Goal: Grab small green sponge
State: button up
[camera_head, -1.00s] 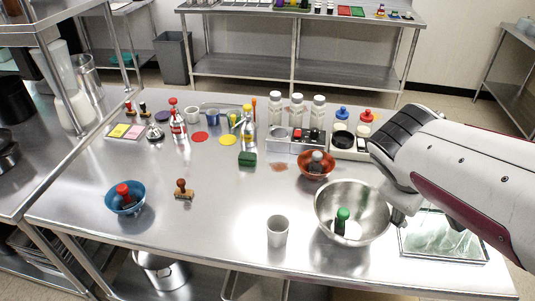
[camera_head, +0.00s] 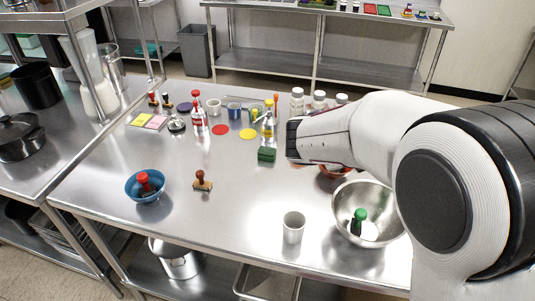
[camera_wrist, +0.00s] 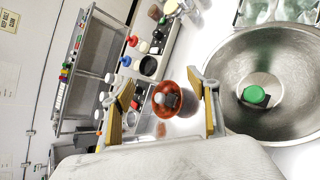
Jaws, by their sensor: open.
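The small green sponge (camera_head: 266,154) is a dark green block lying flat on the steel table, in the middle of the head view, just left of my arm. I do not see it in the wrist view. My gripper (camera_wrist: 163,106) shows in the wrist view with its two fingers wide apart and nothing held. An orange-red bowl (camera_wrist: 181,88) with a grey-topped stamp in it shows between the fingers, beyond them.
A yellow disc (camera_head: 248,134) and a pump bottle (camera_head: 268,124) are behind the sponge. The table left of the sponge is largely clear.

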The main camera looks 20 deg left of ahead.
jog(key=w+a+f+n+t+y, duration=0.1)
jog(key=w+a+f+n, duration=0.25)
jog(key=a, duration=0.35)
jog(key=w+a+f+n+t+y, duration=0.1)
jog(key=w+a+f+n, duration=0.1)
jog(key=a+f+n, duration=0.35)
jog(key=n+t+y, duration=0.2)
jog(key=n+y, duration=0.2)
jog(key=n, duration=0.1)
send_near(266, 152)
jog(key=x, duration=0.3)
jog(key=shift+w+a+r, duration=0.1)
jog(key=shift+a, duration=0.25)
jog(key=shift+w, duration=0.15)
jog(key=shift+x, duration=1.15)
jog(key=shift+w+d+f, duration=0.1)
jog(key=shift+d+f, duration=0.05)
jog(key=shift+f, duration=0.05)
jog(key=shift+d+x, duration=0.15)
jog(key=shift+x, duration=0.55)
jog(key=shift+d+x, duration=0.15)
jog(key=shift+x, duration=1.6)
